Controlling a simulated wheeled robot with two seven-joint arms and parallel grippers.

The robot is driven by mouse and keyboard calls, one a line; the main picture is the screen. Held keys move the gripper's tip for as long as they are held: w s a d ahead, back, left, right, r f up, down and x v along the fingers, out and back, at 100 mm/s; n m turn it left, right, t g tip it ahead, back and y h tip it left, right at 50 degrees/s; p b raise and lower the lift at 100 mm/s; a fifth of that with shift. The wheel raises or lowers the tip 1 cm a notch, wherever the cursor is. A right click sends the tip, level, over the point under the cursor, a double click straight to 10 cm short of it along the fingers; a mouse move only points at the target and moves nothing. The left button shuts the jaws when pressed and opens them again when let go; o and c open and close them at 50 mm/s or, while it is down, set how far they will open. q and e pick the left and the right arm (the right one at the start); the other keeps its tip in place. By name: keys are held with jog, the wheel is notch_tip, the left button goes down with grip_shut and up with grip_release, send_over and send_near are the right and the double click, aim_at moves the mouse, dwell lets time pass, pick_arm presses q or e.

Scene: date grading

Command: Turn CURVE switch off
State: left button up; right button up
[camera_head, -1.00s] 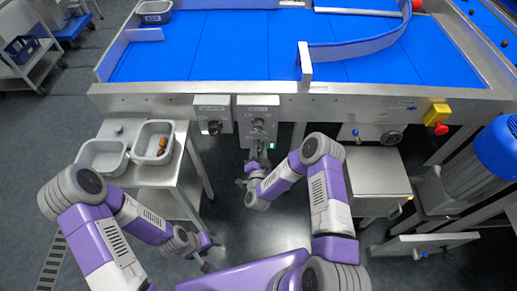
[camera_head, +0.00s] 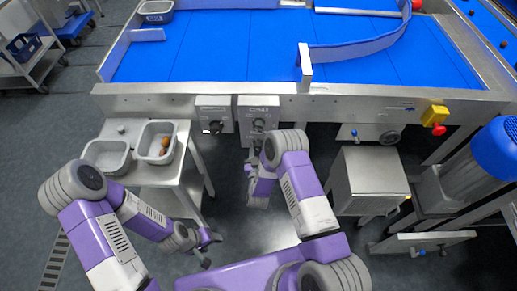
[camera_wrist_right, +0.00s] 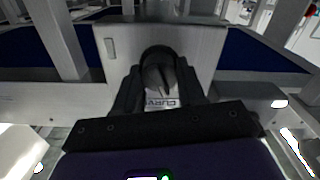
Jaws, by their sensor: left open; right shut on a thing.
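The CURVE switch is a rotary knob (camera_wrist_right: 158,75) on a grey box, with a label reading "CURV" below it in the right wrist view. In the head view its box (camera_head: 258,103) hangs on the front of the conveyor. My right gripper (camera_wrist_right: 159,92) is shut on the knob, one dark finger on each side. A dark pointer line on the knob face leans slightly from upright. In the head view my right arm covers the area below the box. My left gripper (camera_head: 210,250) is open and empty, low beside the side table.
A second switch box (camera_head: 214,103) with a black knob is close on the left. A side table (camera_head: 168,176) holds two grey bins, one with brown dates. A steel cabinet (camera_head: 372,180) and a red button on a yellow box (camera_head: 436,115) are at the right.

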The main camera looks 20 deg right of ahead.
jog(key=shift+s+f+n, duration=0.1)
jog(key=shift+f+n, duration=0.05)
jog(key=shift+n, duration=2.05)
jog(key=o, duration=1.1)
jog(key=shift+c, duration=0.2)
jog(key=p+v, duration=0.1)
jog(key=v, duration=0.6)
jog(key=shift+s+p, duration=0.25)
jog(key=shift+p, duration=0.15)
jog(key=shift+a, duration=0.1)
